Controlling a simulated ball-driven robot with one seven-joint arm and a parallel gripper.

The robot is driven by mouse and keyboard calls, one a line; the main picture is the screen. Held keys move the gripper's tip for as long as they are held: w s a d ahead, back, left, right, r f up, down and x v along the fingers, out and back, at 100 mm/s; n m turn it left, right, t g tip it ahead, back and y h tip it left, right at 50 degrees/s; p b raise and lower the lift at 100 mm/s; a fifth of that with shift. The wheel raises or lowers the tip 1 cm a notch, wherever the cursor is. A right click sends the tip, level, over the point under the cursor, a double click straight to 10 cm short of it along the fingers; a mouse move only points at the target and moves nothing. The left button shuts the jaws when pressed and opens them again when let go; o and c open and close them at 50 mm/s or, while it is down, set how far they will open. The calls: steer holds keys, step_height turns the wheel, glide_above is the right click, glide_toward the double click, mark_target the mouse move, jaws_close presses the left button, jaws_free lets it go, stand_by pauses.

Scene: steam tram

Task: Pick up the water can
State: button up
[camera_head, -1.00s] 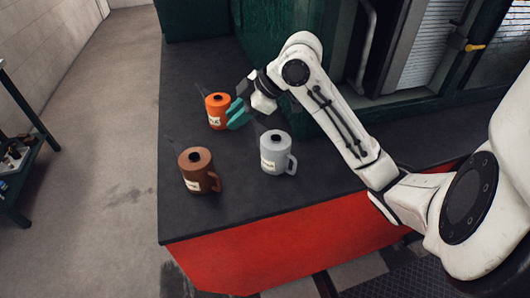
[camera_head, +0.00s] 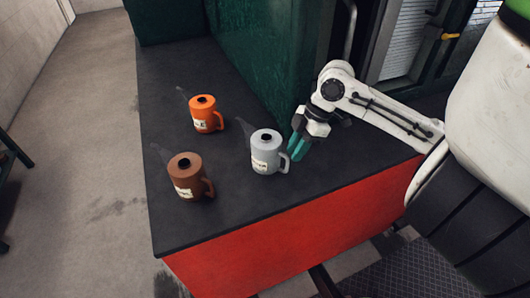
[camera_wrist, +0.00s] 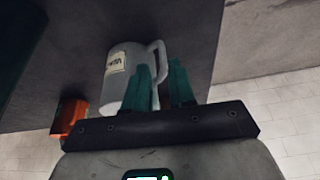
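The grey can (camera_head: 266,152) stands upright on the dark bench, its handle on the right and its thin spout pointing up and left. It has a pale label whose letters are too small to read surely. In the wrist view the grey can (camera_wrist: 122,72) is just past the fingers. My gripper (camera_head: 297,146) has teal fingers and is beside the can's handle, on its right. In the wrist view my gripper (camera_wrist: 163,85) is open, and the handle shows near the gap between the fingers. I cannot tell whether they touch it.
An orange can (camera_head: 204,114) stands behind and left of the grey one, and a brown can (camera_head: 187,178) in front and left. The dark bench top (camera_head: 235,215) is clear at the front. A green wall (camera_head: 250,60) rises behind. The bench's front panel (camera_head: 300,235) is red.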

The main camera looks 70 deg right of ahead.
steer(key=shift+p+x, duration=0.7)
steer(key=shift+x, duration=2.1)
steer(key=shift+s+a, duration=0.1)
steer(key=shift+s, duration=0.05)
steer(key=shift+c, duration=0.5)
jaws_close()
